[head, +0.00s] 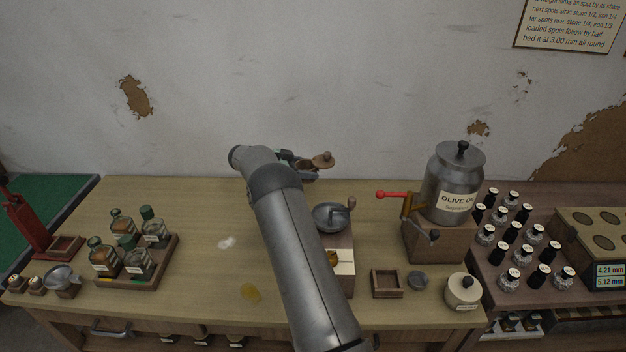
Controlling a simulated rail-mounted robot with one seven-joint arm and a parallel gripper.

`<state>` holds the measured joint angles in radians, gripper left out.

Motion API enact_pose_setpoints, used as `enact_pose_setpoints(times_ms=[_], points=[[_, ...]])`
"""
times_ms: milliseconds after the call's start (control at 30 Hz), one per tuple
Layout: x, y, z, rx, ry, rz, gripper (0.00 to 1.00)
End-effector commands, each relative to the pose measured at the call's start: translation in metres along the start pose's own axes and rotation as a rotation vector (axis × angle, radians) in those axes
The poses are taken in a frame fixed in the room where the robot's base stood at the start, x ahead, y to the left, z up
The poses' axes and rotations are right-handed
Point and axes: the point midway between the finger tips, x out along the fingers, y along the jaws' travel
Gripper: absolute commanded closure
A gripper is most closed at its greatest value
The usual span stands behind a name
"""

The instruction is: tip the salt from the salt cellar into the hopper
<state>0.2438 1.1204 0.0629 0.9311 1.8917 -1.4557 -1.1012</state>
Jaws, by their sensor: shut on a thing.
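My gripper (298,160), partly hidden by my arm, is behind the hopper, up and to its left in the head view. It is shut on a small brown round thing with a knob (323,160); I cannot tell if this is the salt cellar, nor whether it is tilted. The hopper (329,217) looks to be the grey metal bowl on a wooden mill with a crank, partly covered by my arm. I cannot see salt in it. A cream lidded pot (463,293) with a dark knob and an unreadable label stands at the front right.
An olive oil can (452,182) on a wooden stand with a red-tipped lever is to the right.

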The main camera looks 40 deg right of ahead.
Motion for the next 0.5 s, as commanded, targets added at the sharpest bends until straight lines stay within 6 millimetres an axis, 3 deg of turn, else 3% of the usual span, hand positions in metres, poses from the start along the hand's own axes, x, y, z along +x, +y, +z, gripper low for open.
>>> enact_pose_setpoints(times_ms=[100,233,500], points=[[0.023,0.014,0.024,0.047,0.003,0.114,0.64],[0.033,0.022,0.038,0.076,0.001,0.172,0.64],[0.030,0.032,0.028,0.148,-0.009,0.156,0.64]])
